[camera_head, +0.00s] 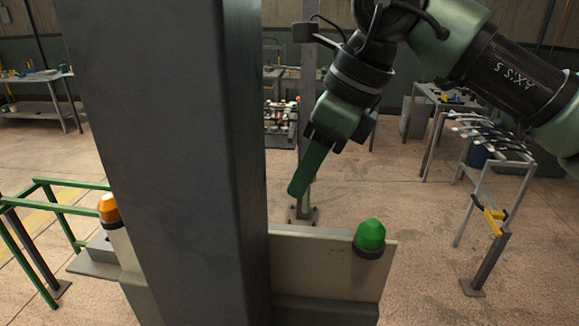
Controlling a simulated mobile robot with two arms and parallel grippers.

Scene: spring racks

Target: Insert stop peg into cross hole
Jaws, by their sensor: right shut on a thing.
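My right gripper (312,165) reaches down from the upper right and hangs near the middle of the view. Its green fingers look closed, and what they hold is hidden behind them. A grey upright post (307,80) on a floor plate stands in line behind the gripper; I cannot tell the distance between them. I cannot make out the stop peg or a cross hole. My left gripper is out of view.
A large dark upright close to the camera blocks the left centre. A pale panel (325,265) with a green dome (371,235) stands in front. An orange-topped lamp (109,208) and green rails (60,190) are left. A rack (465,185) with several metal pieces stands right.

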